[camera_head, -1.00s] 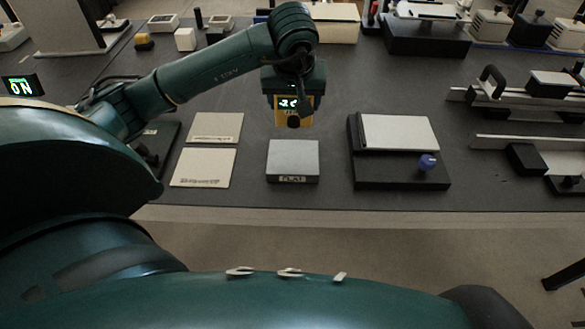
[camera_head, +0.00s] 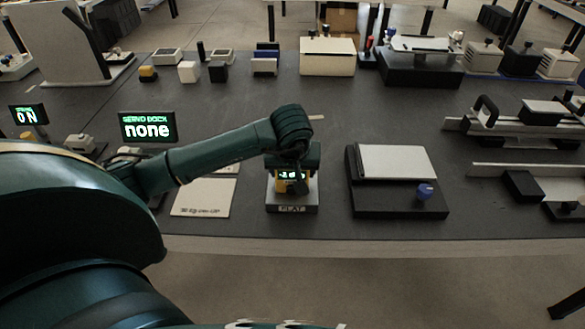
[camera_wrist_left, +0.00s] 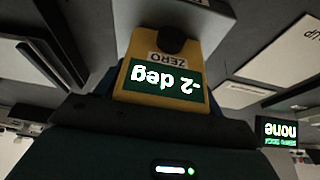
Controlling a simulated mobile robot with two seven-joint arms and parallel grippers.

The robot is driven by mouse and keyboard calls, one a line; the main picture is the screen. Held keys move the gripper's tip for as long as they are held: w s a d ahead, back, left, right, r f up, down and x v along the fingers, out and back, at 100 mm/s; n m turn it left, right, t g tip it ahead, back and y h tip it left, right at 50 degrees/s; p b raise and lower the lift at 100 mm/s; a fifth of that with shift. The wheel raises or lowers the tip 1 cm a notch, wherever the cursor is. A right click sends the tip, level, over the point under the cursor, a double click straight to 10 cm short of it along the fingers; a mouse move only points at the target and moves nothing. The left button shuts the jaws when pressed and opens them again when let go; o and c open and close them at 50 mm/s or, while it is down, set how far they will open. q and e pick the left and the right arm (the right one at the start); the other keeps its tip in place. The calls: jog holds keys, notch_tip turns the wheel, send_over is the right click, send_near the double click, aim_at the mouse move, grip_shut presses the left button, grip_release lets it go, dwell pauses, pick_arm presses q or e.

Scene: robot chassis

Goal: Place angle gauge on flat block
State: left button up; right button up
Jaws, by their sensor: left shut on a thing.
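The angle gauge (camera_head: 291,183) is a small yellow box with a lit green display and a dark knob. In the left wrist view the gauge (camera_wrist_left: 165,65) shows "-2 deg" and the label "ZERO". My left gripper (camera_head: 292,168) is shut on it from above. The flat block (camera_head: 291,209), grey with a "FLAT" label on its front, is directly below the gauge. The gauge's lower edge is at or just above the block's top; I cannot tell if they touch. My right gripper is not in view.
A dark plate with a light top and a blue knob (camera_head: 424,191) stands right of the block. Pale cards (camera_head: 203,198) lie to its left, partly behind my arm. A "SERVO DOCK none" display (camera_head: 147,127) stands further left. Free table lies behind the block.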

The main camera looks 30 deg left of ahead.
pick_arm(q)
jog(key=shift+f, duration=0.15)
jog(key=o, duration=1.1)
